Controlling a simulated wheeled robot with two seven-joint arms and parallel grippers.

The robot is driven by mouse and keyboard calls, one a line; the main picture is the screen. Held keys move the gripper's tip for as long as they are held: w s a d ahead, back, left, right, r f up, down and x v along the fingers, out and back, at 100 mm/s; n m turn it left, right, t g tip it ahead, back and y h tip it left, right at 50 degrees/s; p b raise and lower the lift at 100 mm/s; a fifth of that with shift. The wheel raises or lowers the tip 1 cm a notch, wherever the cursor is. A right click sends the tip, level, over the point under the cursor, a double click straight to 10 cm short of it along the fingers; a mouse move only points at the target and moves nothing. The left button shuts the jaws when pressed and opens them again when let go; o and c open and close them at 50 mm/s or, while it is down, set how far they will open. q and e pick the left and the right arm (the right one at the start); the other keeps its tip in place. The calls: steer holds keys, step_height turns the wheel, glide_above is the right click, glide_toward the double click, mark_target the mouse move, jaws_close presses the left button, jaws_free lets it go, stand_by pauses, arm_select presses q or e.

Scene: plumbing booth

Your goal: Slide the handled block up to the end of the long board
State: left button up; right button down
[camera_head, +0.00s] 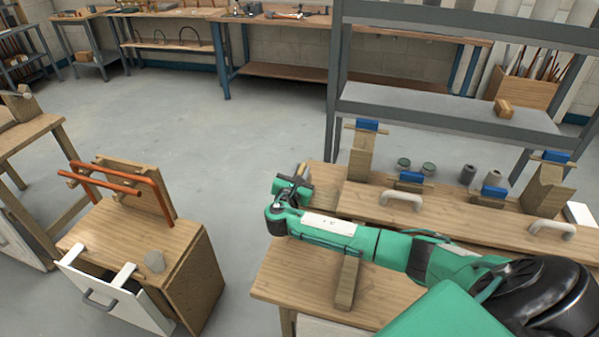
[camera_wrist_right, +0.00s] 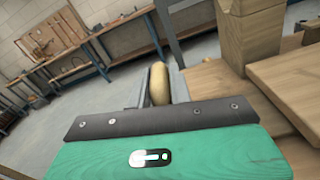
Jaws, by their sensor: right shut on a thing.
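My right gripper (camera_head: 291,187) is at the left end of the workbench, shut on a rounded, pale wooden handle. In the right wrist view the handle (camera_wrist_right: 158,84) stands between the fingers. Any block under it is hidden by the gripper, so I cannot tell how it meets the board. The long board (camera_head: 465,215) lies along the workbench, with two pale grips on it; its left end is close to the right of my gripper. My left gripper is not in view.
Wooden posts with blue-topped clamps (camera_head: 361,152) rise behind the board. A wooden strip (camera_head: 347,284) lies under my right arm on the workbench (camera_head: 290,275). Left of it is open floor (camera_head: 225,150), then a cabinet (camera_head: 190,245) with orange bent pipe (camera_head: 120,180).

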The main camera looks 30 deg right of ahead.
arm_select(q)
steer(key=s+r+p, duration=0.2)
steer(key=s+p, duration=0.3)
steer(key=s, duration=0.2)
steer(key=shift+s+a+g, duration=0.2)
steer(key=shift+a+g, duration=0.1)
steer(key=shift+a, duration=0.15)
arm_select(e)
steer(key=s+d, duration=0.6)
steer(key=s, duration=0.2)
steer(key=shift+d, duration=0.3)
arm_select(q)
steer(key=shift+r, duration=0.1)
arm_select(e)
steer(key=c, duration=1.3)
jaws_free()
steer(key=shift+w, duration=0.1)
